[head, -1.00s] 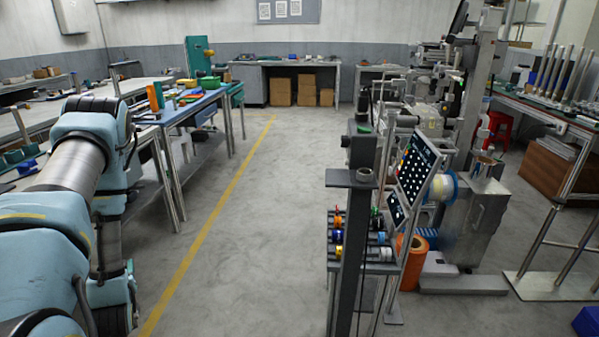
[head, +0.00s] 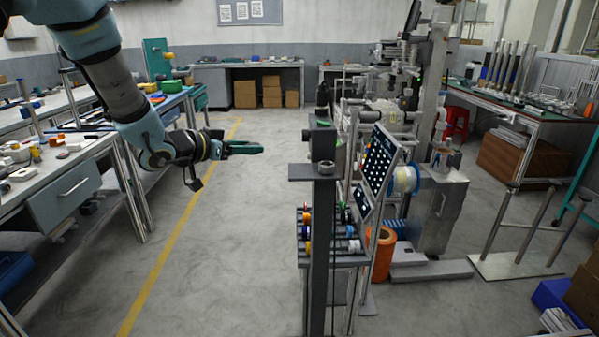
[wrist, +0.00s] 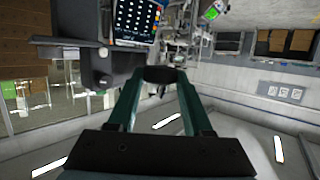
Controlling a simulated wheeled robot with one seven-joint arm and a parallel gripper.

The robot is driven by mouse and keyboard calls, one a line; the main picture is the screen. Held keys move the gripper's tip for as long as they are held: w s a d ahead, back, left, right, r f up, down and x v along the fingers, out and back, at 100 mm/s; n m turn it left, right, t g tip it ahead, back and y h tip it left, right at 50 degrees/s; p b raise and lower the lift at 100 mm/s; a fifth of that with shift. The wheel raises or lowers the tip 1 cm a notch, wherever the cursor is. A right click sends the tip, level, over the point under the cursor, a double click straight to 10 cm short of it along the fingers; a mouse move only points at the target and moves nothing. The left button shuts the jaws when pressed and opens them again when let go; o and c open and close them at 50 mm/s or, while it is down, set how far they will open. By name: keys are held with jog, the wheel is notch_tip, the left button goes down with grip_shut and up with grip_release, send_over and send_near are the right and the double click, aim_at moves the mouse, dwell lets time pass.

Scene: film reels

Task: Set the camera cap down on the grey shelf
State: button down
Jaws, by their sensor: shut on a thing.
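The camera cap (wrist: 164,74) is a dark round piece between the two green fingertips in the wrist view. My gripper (head: 258,148) is shut on it; it also shows in the wrist view (wrist: 162,84). In the head view the cap is too small to make out. The grey shelf (head: 300,174) is a small flat plate on a dark upright post, right of my gripper and a little lower in the picture. A gap of open air lies between them. A small grey ring (head: 326,167) sits on the shelf's right part.
A rack of coloured reels (head: 335,240) and a tilted panel with white dots (head: 380,160) stand beside the post. An orange cylinder (head: 382,253) stands on the floor behind. Workbenches (head: 70,185) line the left. The floor between is clear.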

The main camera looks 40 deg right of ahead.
jog(key=s+d+r+m+g, duration=0.45)
jog(key=s+r, duration=0.35)
jog(key=s, duration=0.4)
jog(key=g, duration=0.1)
send_over(293, 171)
notch_tip(293, 171, down, 5)
jog(key=shift+s+d+f, duration=0.1)
jog(key=shift+s, duration=0.05)
jog(key=shift+f, duration=2.2)
jog(key=shift+f, duration=0.15)
jog(key=shift+c, duration=1.6)
grip_release()
jog(key=shift+r, duration=0.2)
jog(key=b+v, duration=0.1)
jog(key=v, duration=1.1)
